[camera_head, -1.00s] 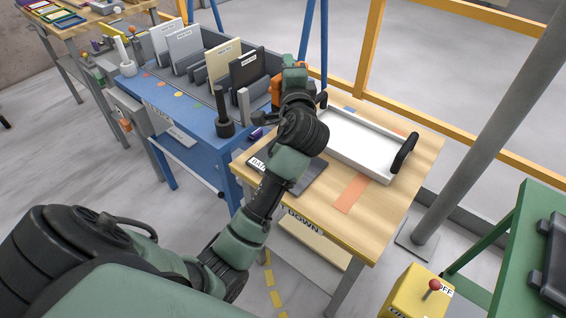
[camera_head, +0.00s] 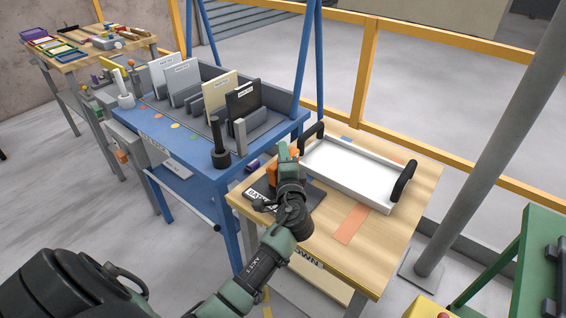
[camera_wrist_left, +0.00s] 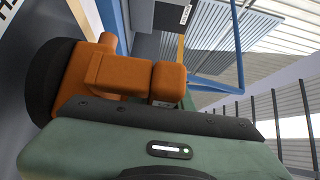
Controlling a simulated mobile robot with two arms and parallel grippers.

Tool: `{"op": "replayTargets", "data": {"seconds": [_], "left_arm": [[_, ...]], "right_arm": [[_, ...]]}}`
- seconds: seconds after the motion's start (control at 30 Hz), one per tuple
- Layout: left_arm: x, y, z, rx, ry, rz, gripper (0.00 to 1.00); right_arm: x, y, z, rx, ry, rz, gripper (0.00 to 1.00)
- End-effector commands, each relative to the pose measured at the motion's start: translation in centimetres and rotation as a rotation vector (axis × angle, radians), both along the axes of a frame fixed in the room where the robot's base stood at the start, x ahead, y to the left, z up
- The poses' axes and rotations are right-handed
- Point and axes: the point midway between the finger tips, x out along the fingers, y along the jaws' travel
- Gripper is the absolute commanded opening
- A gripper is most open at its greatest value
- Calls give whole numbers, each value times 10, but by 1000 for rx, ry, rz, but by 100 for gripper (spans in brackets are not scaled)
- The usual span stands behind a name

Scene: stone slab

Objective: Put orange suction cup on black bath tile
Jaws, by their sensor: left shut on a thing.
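My left gripper (camera_head: 288,160) is shut on the orange suction cup (camera_head: 281,174), above the near-left part of the wooden table. In the left wrist view the cup (camera_wrist_left: 110,75) shows its orange body and a dark round pad at the left; the green gripper housing (camera_wrist_left: 150,148) covers its lower side. A black tile (camera_head: 243,101) with a white label stands upright in the blue bench's rack. A dark flat slab (camera_head: 315,193) lies on the wooden table below the gripper, partly hidden by my arm, beside a partly hidden label. My right gripper is not in view.
A white tray (camera_head: 345,173) with black handles stands behind and right of the gripper on the wooden table (camera_head: 400,225). Cream (camera_head: 218,90) and grey tiles share the rack. A dark post (camera_head: 217,145) stands at the bench's near edge.

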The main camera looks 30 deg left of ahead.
Motion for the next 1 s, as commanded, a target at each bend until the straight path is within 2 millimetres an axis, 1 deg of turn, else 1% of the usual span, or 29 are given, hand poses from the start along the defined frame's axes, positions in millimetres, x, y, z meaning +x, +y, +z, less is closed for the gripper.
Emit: {"op": "replayTargets", "data": {"seconds": [0.03, 0.1, 0.17, 0.43, 0.57, 0.6, 0.63, 0.67, 1.0], "left_arm": [[0, 0, -10, 4, 2, 0, 0], [0, 0, -18, 3, 1, -1, 0], [0, 0, -23, 3, -1, -1, 0], [0, 0, -24, 2, -2, -1, 0], [0, 0, -28, 2, -2, -1, 0], [0, 0, -28, 1, -1, -1, 29], [0, 0, -28, 0, 0, -1, 37], [0, 0, -28, 0, 0, -1, 43], [0, 0, -25, 0, 0, 0, 43]], "right_arm": [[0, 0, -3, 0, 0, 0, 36], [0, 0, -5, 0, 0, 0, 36], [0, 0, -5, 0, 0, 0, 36], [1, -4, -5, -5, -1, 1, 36], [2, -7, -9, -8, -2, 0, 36], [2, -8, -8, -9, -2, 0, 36], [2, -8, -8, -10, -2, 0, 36], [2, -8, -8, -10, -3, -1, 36], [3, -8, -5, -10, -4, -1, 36]]}}
